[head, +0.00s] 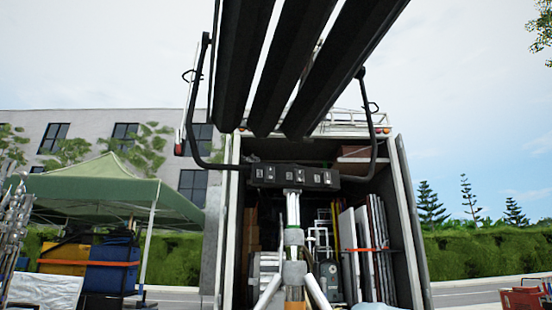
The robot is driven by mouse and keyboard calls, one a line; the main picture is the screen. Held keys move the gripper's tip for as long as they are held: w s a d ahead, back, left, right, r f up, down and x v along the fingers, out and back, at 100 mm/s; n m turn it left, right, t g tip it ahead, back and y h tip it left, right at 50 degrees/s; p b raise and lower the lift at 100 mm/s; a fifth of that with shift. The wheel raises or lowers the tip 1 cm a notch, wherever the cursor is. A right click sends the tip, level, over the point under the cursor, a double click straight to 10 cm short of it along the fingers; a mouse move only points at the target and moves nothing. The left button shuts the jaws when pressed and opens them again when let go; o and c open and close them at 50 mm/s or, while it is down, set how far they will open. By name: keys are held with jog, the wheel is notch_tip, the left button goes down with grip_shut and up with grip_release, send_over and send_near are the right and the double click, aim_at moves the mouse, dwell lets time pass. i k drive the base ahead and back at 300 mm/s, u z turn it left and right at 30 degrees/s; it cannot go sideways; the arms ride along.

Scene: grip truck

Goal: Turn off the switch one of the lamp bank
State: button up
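The lamp bank (283,75) fills the top middle of the head view, seen from below as long dark panels side by side. A black U-shaped yoke (197,95) runs down both sides of it. A black control box (293,177) with several small switches and pale markings sits below the panels, at the top of a silver stand (293,210). The switches are too small to tell their positions or which is switch one. My gripper is not in view.
An open truck (407,220) loaded with gear and boards stands behind the stand. A green canopy tent (120,190) with blue and yellow cases is at the left. A red crate (521,300) is at the lower right. The stand's legs spread at the bottom middle.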

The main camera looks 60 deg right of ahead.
aim_at(270, 171)
jog(key=z, duration=0.65)
jog(key=i, duration=0.15)
jog(key=z, duration=2.8)
jog(key=k, duration=1)
jog(key=u, duration=0.7)
jog(key=i, duration=0.7)
jog(key=u, duration=0.15)
